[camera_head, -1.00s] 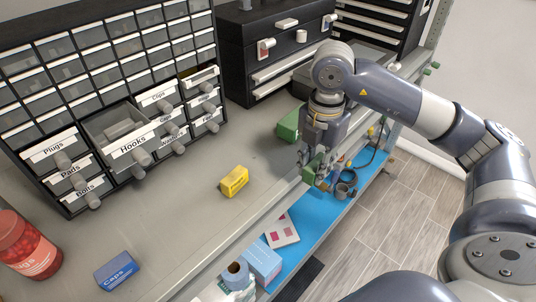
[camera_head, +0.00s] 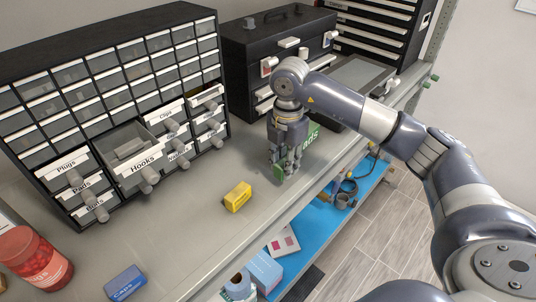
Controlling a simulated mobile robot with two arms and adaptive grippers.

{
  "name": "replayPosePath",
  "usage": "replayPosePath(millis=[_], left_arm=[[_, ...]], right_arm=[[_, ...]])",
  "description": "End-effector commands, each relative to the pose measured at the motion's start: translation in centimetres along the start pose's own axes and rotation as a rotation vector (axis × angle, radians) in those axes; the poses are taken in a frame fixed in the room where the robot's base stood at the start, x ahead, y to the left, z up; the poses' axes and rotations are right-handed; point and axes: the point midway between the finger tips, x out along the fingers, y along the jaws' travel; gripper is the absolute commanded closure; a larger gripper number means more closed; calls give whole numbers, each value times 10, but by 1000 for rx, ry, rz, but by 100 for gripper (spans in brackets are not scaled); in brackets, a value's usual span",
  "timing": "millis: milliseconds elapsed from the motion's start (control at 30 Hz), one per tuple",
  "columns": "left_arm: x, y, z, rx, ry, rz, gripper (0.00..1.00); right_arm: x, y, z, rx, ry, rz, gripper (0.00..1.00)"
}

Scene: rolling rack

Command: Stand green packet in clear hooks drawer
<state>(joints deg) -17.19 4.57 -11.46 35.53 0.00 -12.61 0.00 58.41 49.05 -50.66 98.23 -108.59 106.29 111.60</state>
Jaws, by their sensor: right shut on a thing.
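My right gripper (camera_head: 283,170) points down over the bench, right of the yellow box, shut on a small green packet (camera_head: 279,173). The fingers hide much of the packet, and I cannot tell whether it touches the bench. The Hooks drawer (camera_head: 140,166) is pulled out of the black cabinet at left; its clear tray shows a grey inside and a white label. The gripper is to the right of this drawer and apart from it. My left gripper is not in view.
A green box (camera_head: 312,138) lettered "ads" sits behind the gripper. A yellow box (camera_head: 238,197), blue Caps box (camera_head: 125,282) and red jar (camera_head: 36,258) stand on the bench (camera_head: 190,225). A black toolbox (camera_head: 245,60) stands behind. Bench space between drawer and gripper is clear.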

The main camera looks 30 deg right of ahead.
Motion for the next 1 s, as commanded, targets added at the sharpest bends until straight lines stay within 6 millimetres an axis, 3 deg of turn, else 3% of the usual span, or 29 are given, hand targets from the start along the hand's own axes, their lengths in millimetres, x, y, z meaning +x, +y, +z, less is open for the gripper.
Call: replayPosePath(millis=[200, 567, 733, 1000], left_arm=[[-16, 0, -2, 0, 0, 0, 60], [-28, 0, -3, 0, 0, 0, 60], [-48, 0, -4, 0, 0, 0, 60], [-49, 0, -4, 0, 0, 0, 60]], right_arm=[[1, 35, 0, 0, 1, 0, 100], [3, 63, 1, -1, 1, 1, 100], [26, 62, 2, -2, 0, -4, 100], [38, 62, 2, -1, -1, 0, 100]])
